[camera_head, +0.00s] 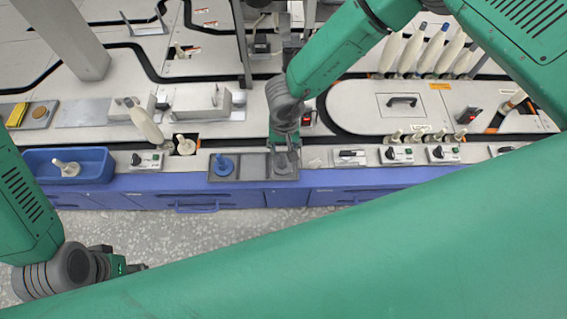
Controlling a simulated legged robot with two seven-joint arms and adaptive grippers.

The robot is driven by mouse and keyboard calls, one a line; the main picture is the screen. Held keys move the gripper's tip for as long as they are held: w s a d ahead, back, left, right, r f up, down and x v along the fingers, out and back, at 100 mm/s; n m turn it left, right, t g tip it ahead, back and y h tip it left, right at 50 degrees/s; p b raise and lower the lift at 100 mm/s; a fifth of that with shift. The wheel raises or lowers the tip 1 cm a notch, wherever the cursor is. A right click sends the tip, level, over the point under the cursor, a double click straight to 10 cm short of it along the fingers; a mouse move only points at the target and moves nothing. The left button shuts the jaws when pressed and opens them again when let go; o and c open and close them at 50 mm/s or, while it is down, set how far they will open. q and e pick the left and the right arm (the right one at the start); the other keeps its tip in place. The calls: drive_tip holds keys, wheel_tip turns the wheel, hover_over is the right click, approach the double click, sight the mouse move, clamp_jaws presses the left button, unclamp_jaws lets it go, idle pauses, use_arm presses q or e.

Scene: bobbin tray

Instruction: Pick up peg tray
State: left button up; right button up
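The peg tray (254,176) is a dark grey, shallow tray on the front ledge of the machine. A blue peg (223,166) stands at its left end and a grey peg (283,164) at its right end; the middle section looks empty. My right gripper (284,149) points down over the tray's right end, at the grey peg, with its fingers spread. Whether the fingers touch the peg or tray cannot be told. My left gripper (138,267) is at the lower left, in front of the ledge and away from the tray; its fingers are too small to read.
A blue bin (98,165) holding a cream bobbin (66,167) stands left of the tray. Switch boxes (398,154) line the ledge to the right. Cream bobbins stand behind. Blue drawers (195,200) lie below, with open speckled floor in front.

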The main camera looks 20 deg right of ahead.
sight(282, 153)
drive_tip(key=shift+f, duration=0.35)
drive_tip(key=f+b, duration=0.1)
drive_tip(key=f, duration=0.1)
drive_tip(key=a+f+b, duration=0.1)
drive_tip(key=f, duration=0.1)
drive_tip(key=shift+f+b, duration=0.25)
drive_tip(key=shift+b, duration=0.05)
drive_tip(key=shift+d+r, duration=0.1)
drive_tip(key=shift+d, duration=0.15)
drive_tip(key=shift+c, duration=0.8)
drive_tip(key=shift+d, duration=0.1)
clamp_jaws()
drive_tip(key=shift+a, duration=0.2)
